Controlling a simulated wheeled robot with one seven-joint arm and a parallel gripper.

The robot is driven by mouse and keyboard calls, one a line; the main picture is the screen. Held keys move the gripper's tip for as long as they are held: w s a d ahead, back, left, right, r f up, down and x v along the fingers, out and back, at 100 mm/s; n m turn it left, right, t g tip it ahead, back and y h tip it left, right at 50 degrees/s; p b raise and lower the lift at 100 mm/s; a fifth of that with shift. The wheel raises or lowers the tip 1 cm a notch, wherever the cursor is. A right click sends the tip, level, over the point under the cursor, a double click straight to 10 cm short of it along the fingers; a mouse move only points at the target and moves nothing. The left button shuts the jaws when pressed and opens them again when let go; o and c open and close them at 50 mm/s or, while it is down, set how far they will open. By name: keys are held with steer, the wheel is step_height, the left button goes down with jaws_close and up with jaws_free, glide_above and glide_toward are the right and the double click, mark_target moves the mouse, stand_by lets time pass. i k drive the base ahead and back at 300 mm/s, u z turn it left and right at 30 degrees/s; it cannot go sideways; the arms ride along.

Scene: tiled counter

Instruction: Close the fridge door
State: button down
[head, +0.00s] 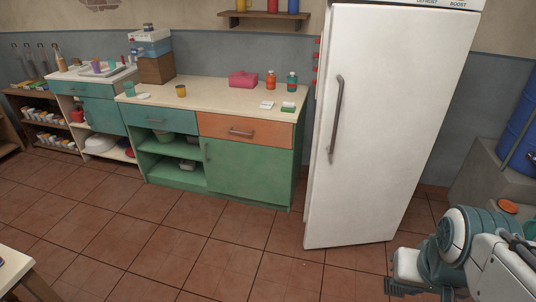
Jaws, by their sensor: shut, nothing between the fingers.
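The fridge (385,130) is tall and white and stands right of centre in the head view. Its door faces me, with a long grey vertical handle (336,115) near its left edge. The door's left edge seems to stand out a little from the body, but I cannot tell the width of any gap. The fridge's interior is hidden. My gripper (392,288) is low at the lower right, in front of and below the door's bottom right corner. It is shut and empty, apart from the door and handle.
A green counter with an orange drawer (243,130) stands left of the fridge. A blue barrel (520,125) on a grey block (490,172) is at the right. A table corner (18,272) is at the lower left. The tiled floor before the fridge is clear.

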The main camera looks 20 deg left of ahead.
mark_target(393, 73)
steer(key=u, duration=0.3)
steer(key=k, duration=0.45)
steer(key=u, duration=0.8)
steer(key=i, duration=1.35)
steer(key=z, duration=1.2)
steer(key=i, duration=0.85)
steer(key=z, duration=0.9)
